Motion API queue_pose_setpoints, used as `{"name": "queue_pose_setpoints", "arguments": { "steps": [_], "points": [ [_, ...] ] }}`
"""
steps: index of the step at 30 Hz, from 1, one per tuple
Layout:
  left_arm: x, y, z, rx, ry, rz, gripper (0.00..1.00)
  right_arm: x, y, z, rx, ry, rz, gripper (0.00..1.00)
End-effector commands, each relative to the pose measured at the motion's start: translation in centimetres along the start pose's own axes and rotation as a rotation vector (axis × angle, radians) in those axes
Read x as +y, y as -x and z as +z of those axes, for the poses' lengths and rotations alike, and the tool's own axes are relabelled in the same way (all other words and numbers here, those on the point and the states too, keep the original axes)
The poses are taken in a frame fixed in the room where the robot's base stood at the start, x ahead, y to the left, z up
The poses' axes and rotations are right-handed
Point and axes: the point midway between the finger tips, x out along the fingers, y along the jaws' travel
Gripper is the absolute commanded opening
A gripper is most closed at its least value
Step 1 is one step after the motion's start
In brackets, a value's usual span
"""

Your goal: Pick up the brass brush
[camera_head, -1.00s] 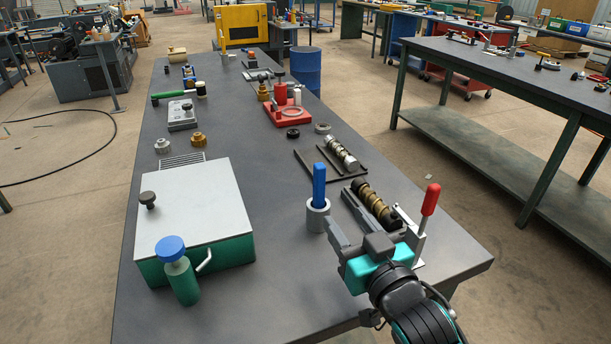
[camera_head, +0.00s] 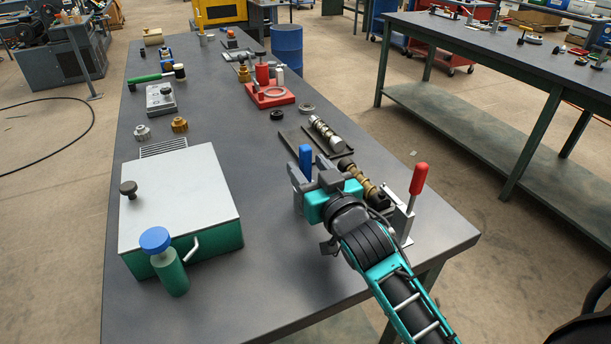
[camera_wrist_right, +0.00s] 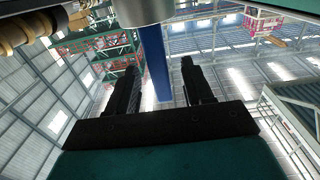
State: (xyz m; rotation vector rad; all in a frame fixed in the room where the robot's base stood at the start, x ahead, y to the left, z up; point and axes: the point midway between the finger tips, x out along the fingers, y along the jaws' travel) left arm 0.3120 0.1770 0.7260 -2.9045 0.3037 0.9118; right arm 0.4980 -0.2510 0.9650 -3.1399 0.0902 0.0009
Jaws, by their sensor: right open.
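The brush's blue handle (camera_head: 306,157) stands upright near the right side of the bench. Its lower end, and whatever brush head it has, are hidden. The grey cup around it is mostly hidden by my gripper in the head view; a grey rounded part, likely this cup (camera_wrist_right: 143,10), shows at the top of the right wrist view. My right gripper (camera_head: 308,168) is open, with its fingers on either side of the handle. In the right wrist view the handle (camera_wrist_right: 156,62) shows between the two dark fingers, with gaps at both sides. My left gripper is not in view.
A brass-coloured screw (camera_head: 362,183) and a red-handled clamp (camera_head: 419,179) lie close right of my gripper. A green box with a pale lid (camera_head: 180,195) and a blue-capped bottle (camera_head: 171,272) stand left. The bench between box and gripper is clear.

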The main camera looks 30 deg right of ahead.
Motion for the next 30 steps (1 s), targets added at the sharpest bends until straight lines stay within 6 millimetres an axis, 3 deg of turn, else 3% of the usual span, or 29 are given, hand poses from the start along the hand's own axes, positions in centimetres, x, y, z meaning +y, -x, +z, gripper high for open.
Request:
{"name": "queue_pose_setpoints", "arguments": {
  "steps": [7,17,30],
  "points": [
    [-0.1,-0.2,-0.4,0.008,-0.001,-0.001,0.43,0.0,-3.3,-0.2,0.002,0.001,-0.001,0.51],
    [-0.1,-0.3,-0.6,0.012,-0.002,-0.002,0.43,0.0,-3.9,-0.2,0.001,0.001,0.000,0.51],
    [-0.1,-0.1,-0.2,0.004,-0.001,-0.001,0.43,0.0,-3.9,-0.2,0.001,0.000,0.000,0.09]
  ]
}}
